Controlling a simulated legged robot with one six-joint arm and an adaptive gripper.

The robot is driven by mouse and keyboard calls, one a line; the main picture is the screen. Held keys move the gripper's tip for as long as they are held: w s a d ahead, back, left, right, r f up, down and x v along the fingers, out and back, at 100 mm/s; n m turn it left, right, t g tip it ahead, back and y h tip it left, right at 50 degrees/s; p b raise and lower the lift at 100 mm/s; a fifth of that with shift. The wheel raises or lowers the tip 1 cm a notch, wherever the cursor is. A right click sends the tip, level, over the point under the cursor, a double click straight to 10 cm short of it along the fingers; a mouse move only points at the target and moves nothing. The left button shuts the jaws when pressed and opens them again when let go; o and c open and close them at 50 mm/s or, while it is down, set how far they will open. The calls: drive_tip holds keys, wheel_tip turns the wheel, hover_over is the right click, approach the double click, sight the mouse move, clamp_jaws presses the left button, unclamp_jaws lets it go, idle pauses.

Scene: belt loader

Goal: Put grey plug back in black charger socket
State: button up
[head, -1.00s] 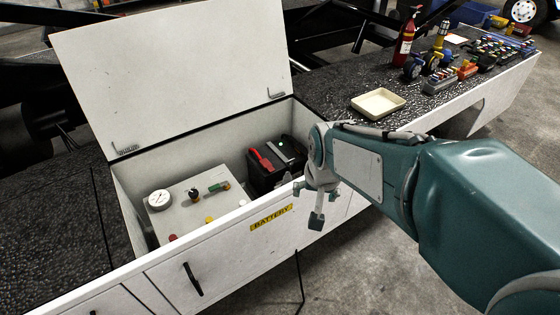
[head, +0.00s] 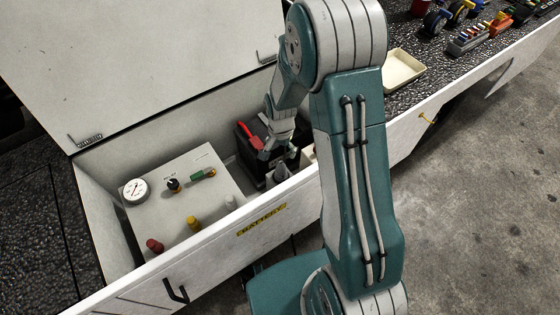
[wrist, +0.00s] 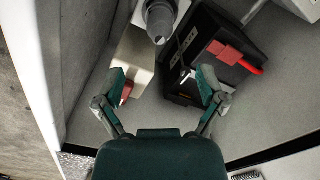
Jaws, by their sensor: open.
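A grey, round-ended cylindrical piece, which looks like the grey plug (wrist: 160,18), shows at the top of the wrist view, beyond my fingertips and not between them. A black unit (wrist: 180,75) with a red handle (wrist: 232,55) lies to its right; I cannot make out its socket. In the head view the black unit (head: 244,152) sits inside the open battery box, partly behind my gripper (head: 272,152). In the wrist view my gripper (wrist: 162,84) is open and empty, with its fingers spread above the box floor.
A cream block (wrist: 132,62) with a red part stands near the left finger. A grey panel (head: 190,195) with a gauge (head: 134,191) and knobs fills the box's left side. The box front wall (head: 220,240) and raised lid (head: 150,60) bound the space. A cream tray (head: 405,70) is outside.

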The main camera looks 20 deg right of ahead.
sight(281, 167)
drive_tip(key=f, duration=0.4)
drive_tip(key=shift+s+a+f, duration=0.1)
drive_tip(key=shift+a, duration=0.1)
drive_tip(key=shift+d+f, duration=0.15)
drive_tip(key=shift+f, duration=0.4)
wheel_tip(281, 167, down, 4)
drive_tip(key=shift+d+f, duration=0.15)
drive_tip(key=shift+f, duration=0.25)
drive_tip(key=shift+w, duration=0.2)
clamp_jaws()
